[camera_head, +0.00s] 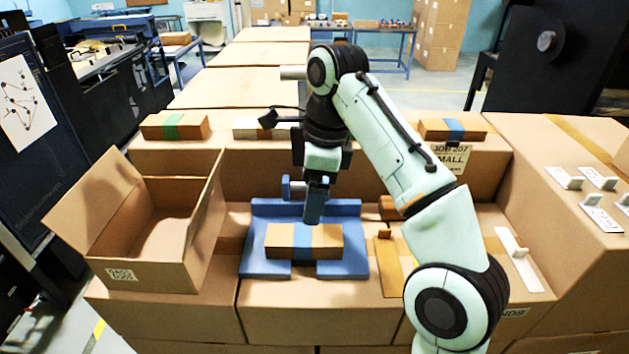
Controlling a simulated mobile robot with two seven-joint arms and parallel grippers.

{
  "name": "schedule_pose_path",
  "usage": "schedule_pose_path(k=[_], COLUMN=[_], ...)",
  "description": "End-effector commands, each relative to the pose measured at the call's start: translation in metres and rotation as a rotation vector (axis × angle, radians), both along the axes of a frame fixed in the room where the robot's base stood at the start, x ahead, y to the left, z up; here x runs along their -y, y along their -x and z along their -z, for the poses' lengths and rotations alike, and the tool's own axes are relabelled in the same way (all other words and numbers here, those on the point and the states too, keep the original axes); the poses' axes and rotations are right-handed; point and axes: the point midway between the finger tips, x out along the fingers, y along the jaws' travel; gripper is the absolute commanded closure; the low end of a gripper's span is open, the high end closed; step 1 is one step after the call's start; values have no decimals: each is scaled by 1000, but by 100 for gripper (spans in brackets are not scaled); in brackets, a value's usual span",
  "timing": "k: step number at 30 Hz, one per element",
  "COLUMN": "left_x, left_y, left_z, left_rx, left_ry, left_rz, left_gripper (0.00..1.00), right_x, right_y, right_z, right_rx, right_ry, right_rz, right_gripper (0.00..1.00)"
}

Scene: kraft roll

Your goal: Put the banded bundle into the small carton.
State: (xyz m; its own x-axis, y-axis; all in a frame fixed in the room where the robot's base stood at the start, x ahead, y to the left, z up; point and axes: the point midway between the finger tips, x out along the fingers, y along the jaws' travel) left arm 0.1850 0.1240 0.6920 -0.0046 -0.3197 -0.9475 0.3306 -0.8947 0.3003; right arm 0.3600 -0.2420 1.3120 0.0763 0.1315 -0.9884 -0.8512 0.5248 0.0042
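A kraft-coloured bundle (280,241) with a blue band around its middle lies in a blue holder (262,211) on the front cardboard surface. My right gripper (314,207) points down just above and behind the banded middle; I cannot tell whether it touches the bundle. Its fingers show nearly edge-on, so their opening is hidden. An open carton (150,278) stands left of the holder with its flaps spread and its visible inside empty. Its front label is too small to read. My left gripper is not in view.
On the ledge behind lie a green-banded bundle (157,128), a pale-banded one (246,130) partly hidden by my arm, and a blue-banded one (435,130) above a label reading "SMALL" (448,158). The carton's right flap (206,208) rises towards the holder.

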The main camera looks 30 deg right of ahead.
Motion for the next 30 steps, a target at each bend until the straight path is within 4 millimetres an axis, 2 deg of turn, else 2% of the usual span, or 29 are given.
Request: schedule_pose_path(k=[10, 17, 23, 26, 30], left_x=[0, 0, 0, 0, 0], left_y=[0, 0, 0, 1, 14], left_z=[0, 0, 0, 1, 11], left_rx=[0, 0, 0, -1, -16], left_ry=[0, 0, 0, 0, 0], left_rz=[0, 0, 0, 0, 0], left_gripper=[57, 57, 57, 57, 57], right_x=[1, 25, 29, 24, 14], right_y=[2, 15, 15, 12, 7], right_z=[-16, -10, 6, 20, 49], right_rx=[7, 96, 128, 128, 125], right_ry=[1, -145, -207, -206, -204], right_rz=[-3, -5, -2, -5, -4], right_gripper=[6, 6, 6, 6, 6])
